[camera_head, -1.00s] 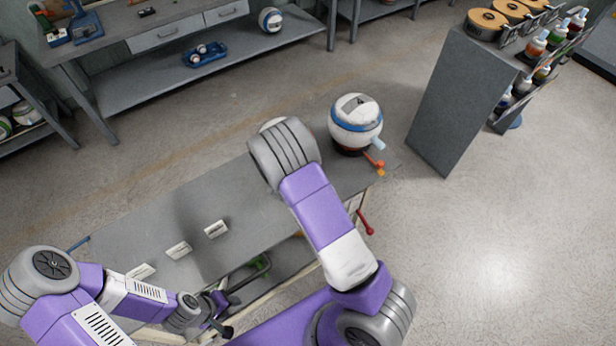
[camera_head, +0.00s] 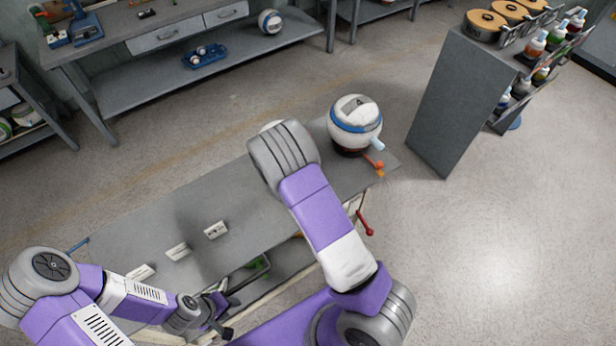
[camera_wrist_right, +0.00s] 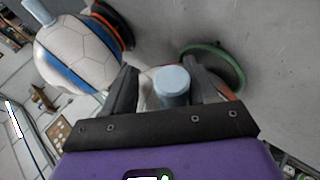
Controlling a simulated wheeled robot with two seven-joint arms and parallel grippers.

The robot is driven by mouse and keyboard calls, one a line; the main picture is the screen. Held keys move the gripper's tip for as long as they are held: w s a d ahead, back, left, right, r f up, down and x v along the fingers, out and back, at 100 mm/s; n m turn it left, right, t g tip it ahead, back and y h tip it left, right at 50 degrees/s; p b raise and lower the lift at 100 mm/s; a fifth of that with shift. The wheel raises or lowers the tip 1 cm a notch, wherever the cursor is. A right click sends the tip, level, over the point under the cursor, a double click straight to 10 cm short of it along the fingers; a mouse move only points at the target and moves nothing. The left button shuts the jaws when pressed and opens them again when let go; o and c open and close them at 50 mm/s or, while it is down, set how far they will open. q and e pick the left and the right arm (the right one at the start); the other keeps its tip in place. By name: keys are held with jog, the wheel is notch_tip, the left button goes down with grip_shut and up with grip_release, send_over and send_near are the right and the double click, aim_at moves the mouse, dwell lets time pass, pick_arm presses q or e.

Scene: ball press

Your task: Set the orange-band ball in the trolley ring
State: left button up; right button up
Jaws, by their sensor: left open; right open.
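A white ball with a blue band (camera_head: 355,122) and a light blue stub sits at the right end of the grey trolley top (camera_head: 150,225); it also shows at upper left in the right wrist view (camera_wrist_right: 75,52). My right gripper (camera_wrist_right: 165,78) is open, its fingers on either side of a light blue stub (camera_wrist_right: 172,86). The pale ball under that stub is mostly hidden; its band cannot be made out clearly. A green ring (camera_wrist_right: 215,60) lies just beyond the right finger. My right arm hides this spot in the head view. My left gripper (camera_head: 218,318) is open and empty at the trolley's front.
Several small white labels (camera_head: 216,230) lie on the trolley top. An orange-red lever (camera_head: 375,165) and a red handle (camera_head: 364,223) stick out at its right end. A grey cabinet (camera_head: 460,100) stands to the right. A workbench (camera_head: 170,80) runs behind, with open floor between.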

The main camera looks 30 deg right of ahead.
jog(key=p+v, duration=0.3)
jog(key=v, duration=0.9)
jog(key=shift+p, duration=0.4)
jog(key=shift+r, duration=0.15)
